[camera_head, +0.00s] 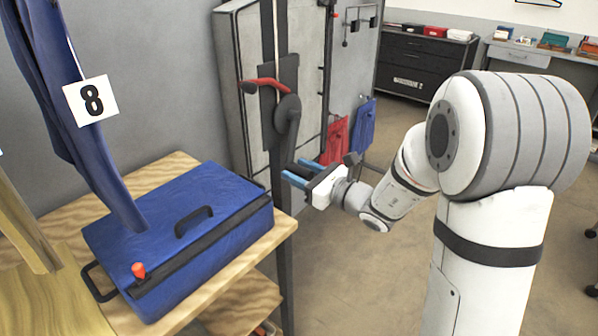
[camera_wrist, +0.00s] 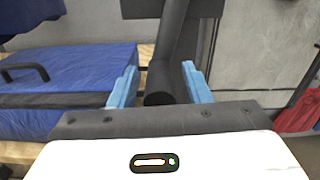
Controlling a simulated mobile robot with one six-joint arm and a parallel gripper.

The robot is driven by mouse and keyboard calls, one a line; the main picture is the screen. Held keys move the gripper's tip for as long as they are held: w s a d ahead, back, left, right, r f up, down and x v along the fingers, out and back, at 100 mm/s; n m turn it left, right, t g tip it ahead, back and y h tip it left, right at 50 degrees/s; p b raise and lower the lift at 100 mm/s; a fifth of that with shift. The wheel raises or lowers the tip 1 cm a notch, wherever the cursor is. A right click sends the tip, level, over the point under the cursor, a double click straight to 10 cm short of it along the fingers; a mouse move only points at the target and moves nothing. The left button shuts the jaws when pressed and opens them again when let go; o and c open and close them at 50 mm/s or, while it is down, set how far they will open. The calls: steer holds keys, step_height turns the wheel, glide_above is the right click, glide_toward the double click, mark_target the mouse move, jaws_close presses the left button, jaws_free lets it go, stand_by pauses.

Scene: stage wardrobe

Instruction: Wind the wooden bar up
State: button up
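A dark winch stands on an upright post in the head view. It has a plate with a red lever (camera_head: 268,83) and a round dark hub (camera_head: 288,108). A dark crank arm (camera_wrist: 175,45) slants down in the wrist view to a round grip end (camera_wrist: 159,98). My gripper (camera_head: 297,172) is open, its two blue fingers pointing at the post below the hub. In the wrist view the grip end shows between the fingers (camera_wrist: 160,87), with gaps on both sides; I cannot tell its depth. I cannot make out the wooden bar in either view.
A blue case (camera_head: 180,235) with black handles lies on a wooden table (camera_head: 160,172) left of my gripper. Red (camera_head: 335,140) and blue bags hang behind.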

jaws_close()
steer(key=shift+d, duration=0.15)
stand_by(0.4)
